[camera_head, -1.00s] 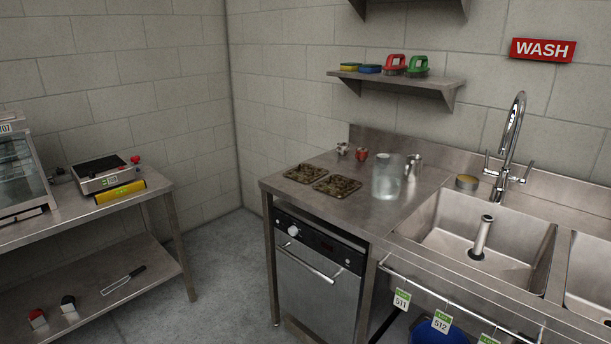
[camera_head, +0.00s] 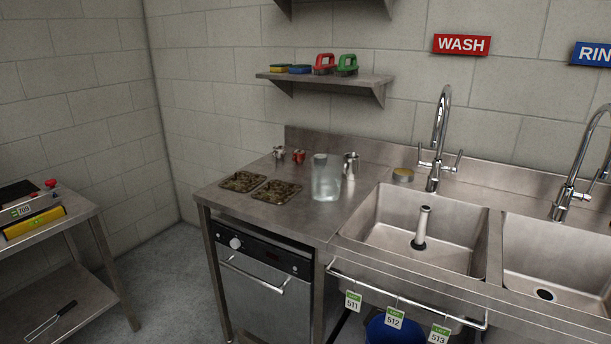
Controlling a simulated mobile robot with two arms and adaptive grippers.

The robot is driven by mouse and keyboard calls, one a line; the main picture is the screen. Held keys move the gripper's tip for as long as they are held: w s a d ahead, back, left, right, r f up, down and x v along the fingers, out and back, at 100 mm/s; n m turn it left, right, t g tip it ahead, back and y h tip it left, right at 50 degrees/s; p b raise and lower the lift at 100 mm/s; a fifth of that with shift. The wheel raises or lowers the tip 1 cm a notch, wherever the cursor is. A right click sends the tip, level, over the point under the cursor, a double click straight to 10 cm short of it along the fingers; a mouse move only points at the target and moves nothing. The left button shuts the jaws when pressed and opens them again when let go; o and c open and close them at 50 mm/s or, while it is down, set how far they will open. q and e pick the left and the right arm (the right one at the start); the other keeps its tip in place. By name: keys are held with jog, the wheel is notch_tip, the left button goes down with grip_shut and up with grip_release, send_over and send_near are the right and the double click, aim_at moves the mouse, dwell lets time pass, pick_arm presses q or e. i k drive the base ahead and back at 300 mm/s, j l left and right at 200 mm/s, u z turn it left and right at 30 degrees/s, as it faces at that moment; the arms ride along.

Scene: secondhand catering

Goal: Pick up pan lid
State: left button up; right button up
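No pan lid can be made out in the head view. Neither of my grippers shows in it. On the steel counter (camera_head: 230,203) stand two dark muffin-style trays (camera_head: 243,181), a clear container (camera_head: 326,178), a metal jug (camera_head: 351,165) and small red and metal items (camera_head: 298,156).
A double sink (camera_head: 415,232) with taps (camera_head: 440,140) fills the right side. A dishwasher (camera_head: 265,290) is under the counter, with a blue bucket (camera_head: 388,333) beside it. A wall shelf (camera_head: 330,80) holds sponges and brushes. A low table (camera_head: 60,232) stands at left; grey floor lies between.

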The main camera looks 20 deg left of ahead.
aim_at(242, 181)
jog(key=i+j+z, duration=0.25)
jog(key=j, duration=0.3)
jog(key=i+j+z, duration=0.1)
jog(key=j+z, duration=0.15)
jog(key=j, duration=0.3)
jog(key=i+j+z, duration=0.1)
jog(key=j+z, duration=0.15)
jog(key=j, duration=0.3)
jog(key=j+z, duration=0.25)
jog(key=j, duration=0.35)
